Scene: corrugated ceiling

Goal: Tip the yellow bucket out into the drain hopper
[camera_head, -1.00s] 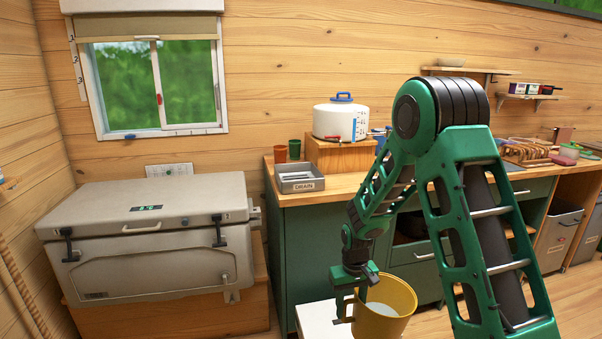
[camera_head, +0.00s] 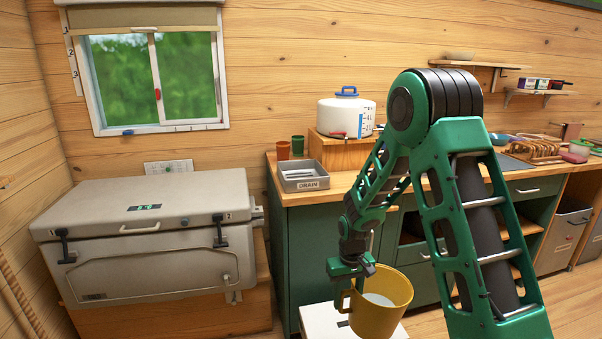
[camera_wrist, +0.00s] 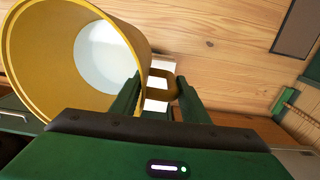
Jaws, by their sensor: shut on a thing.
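The yellow bucket (camera_head: 384,312) is held by its side handle in my gripper (camera_head: 349,290), with whitish contents inside. It looks nearly upright, above or in front of a white surface. In the wrist view the bucket (camera_wrist: 30,62) fills the upper left, its pale contents showing in the bottom. There my gripper (camera_wrist: 160,90) is shut on the handle, a finger on each side. The drain hopper (camera_head: 303,181) is a grey tray marked DRAIN at the left end of the counter, farther back and left of the bucket.
Orange and green cups (camera_head: 290,147) stand behind the drain hopper. A large cool box (camera_head: 145,235) stands left. A white-topped stand (camera_head: 318,322) is below the bucket.

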